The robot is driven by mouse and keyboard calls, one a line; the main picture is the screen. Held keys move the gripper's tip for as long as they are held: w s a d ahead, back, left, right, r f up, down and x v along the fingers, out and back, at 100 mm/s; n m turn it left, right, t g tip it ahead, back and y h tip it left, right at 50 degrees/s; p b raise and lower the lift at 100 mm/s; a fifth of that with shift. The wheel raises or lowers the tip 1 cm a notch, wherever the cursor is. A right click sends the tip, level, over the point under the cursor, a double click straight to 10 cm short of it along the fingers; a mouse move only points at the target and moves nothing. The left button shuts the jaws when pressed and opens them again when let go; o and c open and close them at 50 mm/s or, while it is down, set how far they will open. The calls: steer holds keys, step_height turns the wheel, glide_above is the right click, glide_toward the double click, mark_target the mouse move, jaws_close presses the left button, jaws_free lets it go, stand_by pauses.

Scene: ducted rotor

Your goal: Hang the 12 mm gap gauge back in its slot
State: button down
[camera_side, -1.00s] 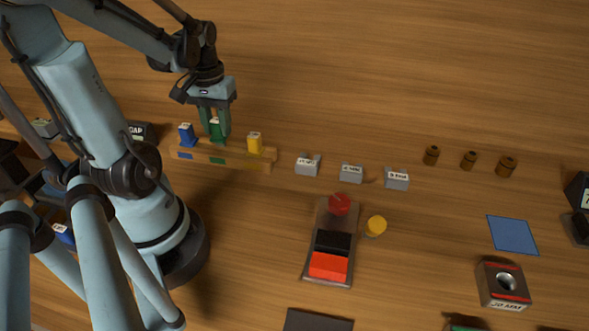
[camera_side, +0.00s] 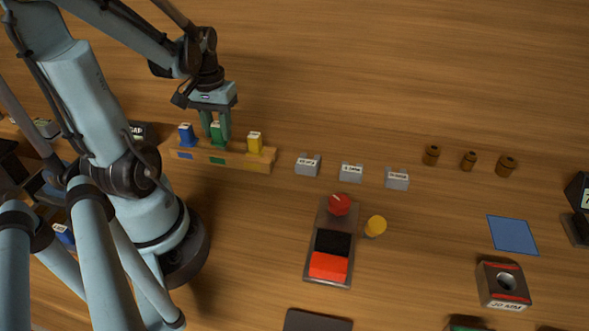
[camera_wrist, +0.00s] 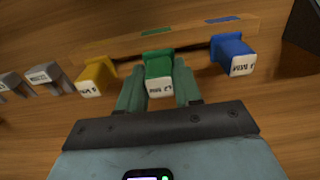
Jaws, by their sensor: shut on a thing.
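The green gauge (camera_wrist: 158,72), with a white label I read only in part, is between the two fingers of my gripper (camera_side: 217,135). The gripper is shut on it from above. The gauge stands upright at the middle of the wooden rack (camera_side: 240,160), above the rack's green mark (camera_side: 217,161). Its top is about level with the blue gauge (camera_side: 187,136) and the yellow gauge (camera_side: 254,144) on either side. The rack also shows in the wrist view (camera_wrist: 190,38). The fingers partly hide the gauge's lower part, so I cannot tell how deep it sits.
Three grey labelled blocks (camera_side: 351,173) stand in a row right of the rack. A dark fixture with a red knob (camera_side: 339,204) and a yellow knob (camera_side: 376,225) lie in front of them. Three brown cylinders (camera_side: 469,161) stand farther right. The table behind the rack is clear.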

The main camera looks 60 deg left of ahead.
steer(key=shift+f, duration=0.8)
stand_by(0.4)
stand_by(0.5)
steer(key=c, duration=0.7)
jaws_free()
step_height(320, 180, up, 12)
steer(key=shift+f, duration=0.1)
steer(key=w+d+f+m+t, duration=0.1)
steer(key=w+d+m+t, duration=0.2)
steer(key=d, duration=0.6)
steer(key=w+d+f+m+t, duration=0.1)
steer(key=w+d+m+t, duration=0.3)
steer(key=d, duration=0.6)
steer(key=w+m, duration=0.2)
steer(key=shift+w+f, duration=0.25)
steer(key=shift+w, duration=0.15)
